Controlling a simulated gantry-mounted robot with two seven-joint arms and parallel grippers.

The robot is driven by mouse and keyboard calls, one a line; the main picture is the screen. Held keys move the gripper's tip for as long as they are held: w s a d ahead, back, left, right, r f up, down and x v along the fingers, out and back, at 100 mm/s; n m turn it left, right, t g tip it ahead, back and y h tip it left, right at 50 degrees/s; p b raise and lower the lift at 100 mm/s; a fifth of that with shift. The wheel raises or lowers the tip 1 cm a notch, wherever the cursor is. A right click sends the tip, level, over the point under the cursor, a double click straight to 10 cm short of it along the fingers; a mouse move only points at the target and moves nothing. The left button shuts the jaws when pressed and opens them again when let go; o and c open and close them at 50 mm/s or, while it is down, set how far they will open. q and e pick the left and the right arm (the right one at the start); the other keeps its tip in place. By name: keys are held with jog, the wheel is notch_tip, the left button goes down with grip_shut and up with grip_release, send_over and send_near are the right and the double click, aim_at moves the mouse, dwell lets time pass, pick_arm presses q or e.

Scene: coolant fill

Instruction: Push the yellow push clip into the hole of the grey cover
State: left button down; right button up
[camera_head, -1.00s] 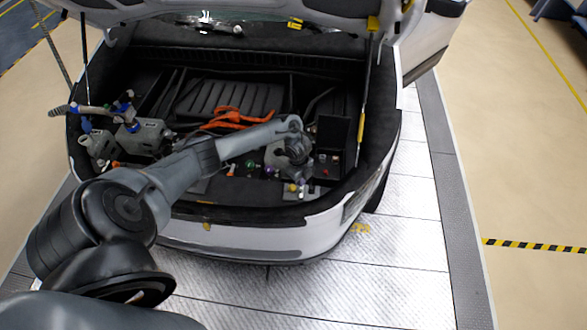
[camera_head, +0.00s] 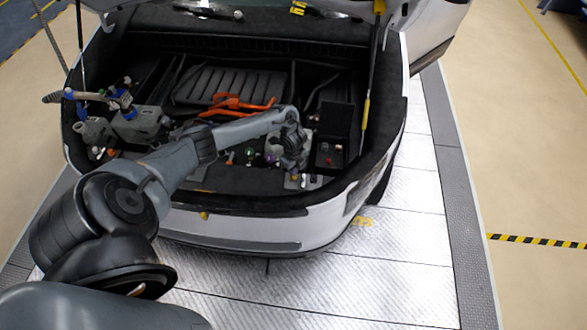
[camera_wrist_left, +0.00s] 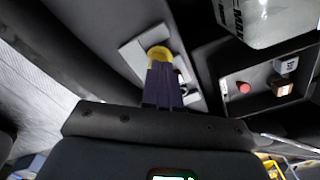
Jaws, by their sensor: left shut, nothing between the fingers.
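The yellow push clip (camera_wrist_left: 159,52) shows in the left wrist view as a round yellow head just beyond my fingertips. It lies over the light grey cover (camera_wrist_left: 134,54), a flat plate partly hidden by my fingers. My left gripper (camera_wrist_left: 162,68) is shut, with its dark purple fingers together and their tips at the clip, seemingly against it. How deep the clip sits, and the hole under it, are hidden. In the head view my left gripper (camera_head: 293,172) points down at the grey cover (camera_head: 303,182) near the front edge of the bay. My right gripper is not in view.
A black box (camera_head: 336,122) stands right of my left wrist. Orange cables (camera_head: 240,103) and grey reservoirs with hoses (camera_head: 138,124) lie farther back and left in the bay. A strut (camera_head: 369,95) rises at the right. The car's bumper (camera_head: 230,232) is in front.

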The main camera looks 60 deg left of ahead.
pick_arm(q)
jog(key=shift+a+f+b, duration=0.1)
jog(key=shift+f+b, duration=0.3)
jog(key=shift+f, duration=0.3)
dwell(0.4)
jog(key=shift+d+r+p, duration=0.2)
jog(key=shift+r+p, duration=0.85)
jog(key=shift+p, duration=0.15)
jog(key=shift+a+r+p, duration=0.1)
jog(key=shift+r+p, duration=0.4)
jog(key=shift+r, duration=0.1)
notch_tip(320, 180, up, 10)
jog(key=shift+p, duration=0.4)
jog(key=shift+r, duration=0.1)
